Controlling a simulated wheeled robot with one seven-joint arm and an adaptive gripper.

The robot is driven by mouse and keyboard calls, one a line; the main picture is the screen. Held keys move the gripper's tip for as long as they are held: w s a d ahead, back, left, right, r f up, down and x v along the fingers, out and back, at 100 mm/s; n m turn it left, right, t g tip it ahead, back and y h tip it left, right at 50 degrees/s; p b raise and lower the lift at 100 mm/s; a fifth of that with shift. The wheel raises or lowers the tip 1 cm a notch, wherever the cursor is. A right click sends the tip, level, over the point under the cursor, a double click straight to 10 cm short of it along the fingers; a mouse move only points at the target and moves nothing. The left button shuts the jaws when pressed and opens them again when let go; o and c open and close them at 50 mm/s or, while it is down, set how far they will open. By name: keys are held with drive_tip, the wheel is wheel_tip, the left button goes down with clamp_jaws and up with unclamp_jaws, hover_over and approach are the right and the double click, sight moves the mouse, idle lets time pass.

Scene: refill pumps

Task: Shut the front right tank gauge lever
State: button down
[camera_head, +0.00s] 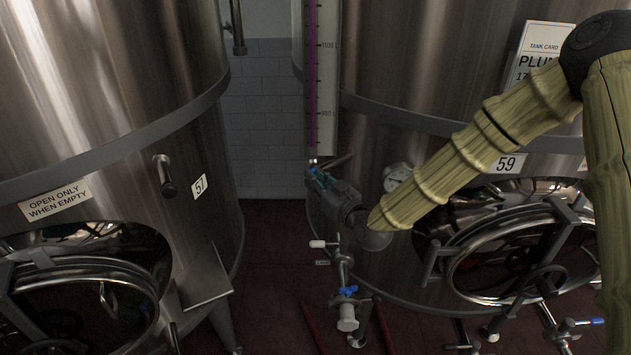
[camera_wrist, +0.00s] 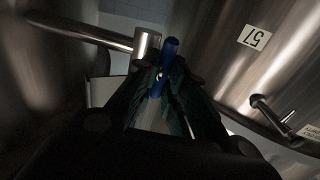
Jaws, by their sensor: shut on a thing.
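The right tank (camera_head: 400,140), marked 59, carries an upright level gauge (camera_head: 325,75) with a purple column. My gripper (camera_head: 319,178) is at the foot of this gauge, its fingers pointing up and left. In the wrist view my gripper (camera_wrist: 165,82) is shut on a blue lever (camera_wrist: 170,48) that stands between the teal fingertips. The lever sits beside a metal valve body (camera_wrist: 147,45) on a pipe. In the head view my fingers mostly hide the lever, and its exact angle is hard to tell.
Below my gripper stands a valve with a blue handle (camera_head: 348,291) and a white-tipped handle (camera_head: 318,244). A round dial (camera_head: 397,177) and an open-looking manway (camera_head: 520,255) are on the right tank. The left tank (camera_head: 110,90), marked 57, has a protruding handle (camera_head: 165,175). A gap separates the tanks.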

drive_tip(key=shift+f+b, duration=0.2)
drive_tip(key=shift+b, duration=0.1)
drive_tip(key=shift+f+m+t+h+b, duration=0.25)
drive_tip(key=shift+m+t+h+b, duration=1.4)
drive_tip(key=shift+m+b, duration=2.85)
drive_tip(key=shift+f+m+t+h+b, duration=0.2)
drive_tip(key=shift+m+t+h+b, duration=1.45)
drive_tip(key=shift+m+b, duration=2.9)
drive_tip(key=shift+f+m+t+h+b, duration=0.25)
drive_tip(key=shift+m+t+h+b, duration=1.4)
drive_tip(key=shift+m+b, duration=2.85)
drive_tip(key=n+b, duration=0.2)
drive_tip(key=b, duration=0.1)
drive_tip(key=shift+h, duration=0.25)
drive_tip(key=c, duration=1.5)
unclamp_jaws()
drive_tip(key=shift+d, duration=0.1)
drive_tip(key=shift+r, duration=0.1)
drive_tip(key=shift+r+n+y+p, duration=0.2)
drive_tip(key=shift+n+y+p, duration=0.2)
drive_tip(key=shift+n+p, duration=0.15)
